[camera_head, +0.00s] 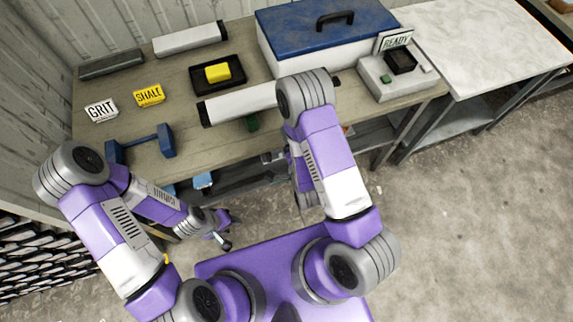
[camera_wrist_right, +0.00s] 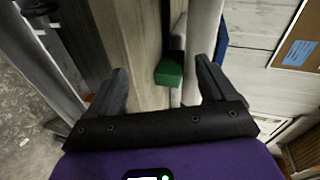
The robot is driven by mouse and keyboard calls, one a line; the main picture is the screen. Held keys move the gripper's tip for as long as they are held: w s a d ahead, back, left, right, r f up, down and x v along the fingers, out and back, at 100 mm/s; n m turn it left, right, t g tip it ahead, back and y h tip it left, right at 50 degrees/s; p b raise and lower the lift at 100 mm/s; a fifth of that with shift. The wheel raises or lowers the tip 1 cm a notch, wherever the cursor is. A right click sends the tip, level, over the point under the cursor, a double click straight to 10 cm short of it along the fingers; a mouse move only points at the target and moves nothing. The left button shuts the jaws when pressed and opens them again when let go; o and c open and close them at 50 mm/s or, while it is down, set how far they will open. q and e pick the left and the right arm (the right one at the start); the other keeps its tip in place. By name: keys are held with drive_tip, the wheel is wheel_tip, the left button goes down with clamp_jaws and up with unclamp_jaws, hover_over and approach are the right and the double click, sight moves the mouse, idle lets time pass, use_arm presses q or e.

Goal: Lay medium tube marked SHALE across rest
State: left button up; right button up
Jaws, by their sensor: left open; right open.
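A yellow block lettered SHALE (camera_head: 149,95) stands at the left. A blue two-post rest (camera_head: 140,144) stands empty at the front left. My left gripper (camera_head: 222,236) is open and empty, below the bench front. My right gripper (camera_wrist_right: 165,82) is open, facing a green block (camera_wrist_right: 170,70) beside a pale tube.
A white GRIT block (camera_head: 101,110) stands left of the SHALE block. A black tray (camera_head: 233,83) holds a yellow block (camera_head: 218,73). A blue-lidded box (camera_head: 295,40) and a device with a READY sign (camera_head: 396,42) stand at the right. Bare bench shows around the rest.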

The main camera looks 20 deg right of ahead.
drive_tip(key=s+a+f+n+g+y, duration=0.2)
drive_tip(key=s+f+n+g, duration=0.5)
drive_tip(key=f, duration=0.4)
drive_tip(key=s+a+f+n+g+y, duration=0.1)
drive_tip(key=s+a+n+g+y, duration=0.2)
drive_tip(key=s+n+g, duration=0.4)
drive_tip(key=shift+s+a+f, duration=0.3)
drive_tip(key=shift+s+a, duration=0.3)
drive_tip(key=shift+s, duration=0.4)
